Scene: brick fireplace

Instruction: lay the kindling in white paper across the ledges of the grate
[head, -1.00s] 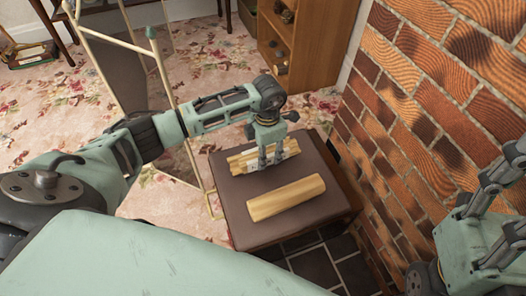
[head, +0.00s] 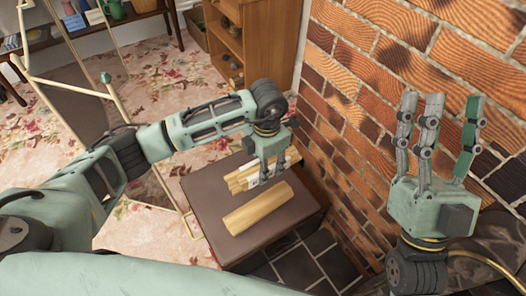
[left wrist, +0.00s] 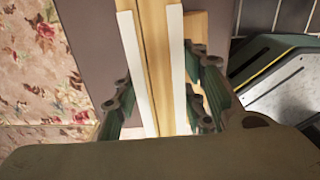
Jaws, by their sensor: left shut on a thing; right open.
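In the left wrist view the sticks (left wrist: 155,45) and white paper (left wrist: 132,60) lie between the fingers (left wrist: 158,95). My right gripper (head: 440,110) is open and empty, fingers up, before the brick wall. No grate can be made out.
A thick pale log (head: 258,208) lies on the stand, just nearer than the bundle. A brick wall (head: 370,120) rises to the right. Dark tiles (head: 300,262) lie below the stand. A wooden shelf unit (head: 255,45) and a framed screen (head: 75,100) stand behind.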

